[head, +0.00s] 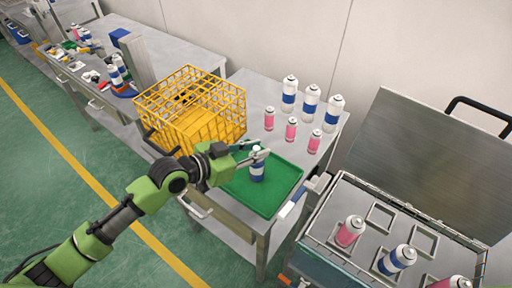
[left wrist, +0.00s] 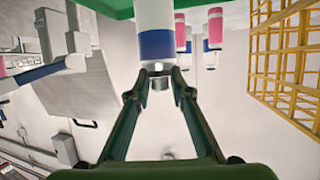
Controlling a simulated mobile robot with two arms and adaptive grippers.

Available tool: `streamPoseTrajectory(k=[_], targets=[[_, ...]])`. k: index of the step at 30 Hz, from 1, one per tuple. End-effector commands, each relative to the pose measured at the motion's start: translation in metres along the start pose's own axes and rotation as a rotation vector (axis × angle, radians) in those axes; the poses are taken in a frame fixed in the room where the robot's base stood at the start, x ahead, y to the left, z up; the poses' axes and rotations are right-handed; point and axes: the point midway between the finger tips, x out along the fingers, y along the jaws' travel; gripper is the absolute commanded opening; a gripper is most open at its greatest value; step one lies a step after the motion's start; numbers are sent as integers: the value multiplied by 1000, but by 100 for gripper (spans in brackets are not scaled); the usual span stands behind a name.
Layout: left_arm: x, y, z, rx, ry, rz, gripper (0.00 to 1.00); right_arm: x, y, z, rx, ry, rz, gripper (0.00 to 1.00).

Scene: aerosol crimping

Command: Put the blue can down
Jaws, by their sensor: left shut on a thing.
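The blue can (head: 257,168), white with a blue band, is upright over the green tray (head: 284,198) on the metal table. My left gripper (head: 254,153) is shut on its upper end. In the left wrist view, the can's blue band (left wrist: 158,44) shows beyond the fingertips (left wrist: 160,72), and its narrow top sits between them. A strip of green shows at the can's far end there. I cannot tell whether the can's base touches the tray. My right gripper is not in view.
A yellow wire basket (head: 190,108) stands left of the tray. Several white-and-blue cans (head: 311,101) and pink cans (head: 291,129) stand behind it. At the right, an open metal machine (head: 375,240) holds cans in square frames. Bare tray surface lies around the held can.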

Motion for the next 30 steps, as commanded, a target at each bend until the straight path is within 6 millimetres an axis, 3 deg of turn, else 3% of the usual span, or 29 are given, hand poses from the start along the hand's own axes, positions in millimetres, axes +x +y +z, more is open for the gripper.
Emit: streamPoseTrajectory(k=[11, 12, 14, 26, 30], targets=[[3, 0, 6, 3, 4, -1, 0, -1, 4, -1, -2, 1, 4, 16], [3, 0, 7, 2, 2, -1, 23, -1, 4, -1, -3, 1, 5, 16], [3, 0, 6, 2, 2, -1, 37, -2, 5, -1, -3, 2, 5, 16], [1, 0, 5, 2, 2, -1, 37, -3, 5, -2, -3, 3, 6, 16], [-14, -1, 8, 4, 0, -2, 37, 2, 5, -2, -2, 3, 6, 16]])
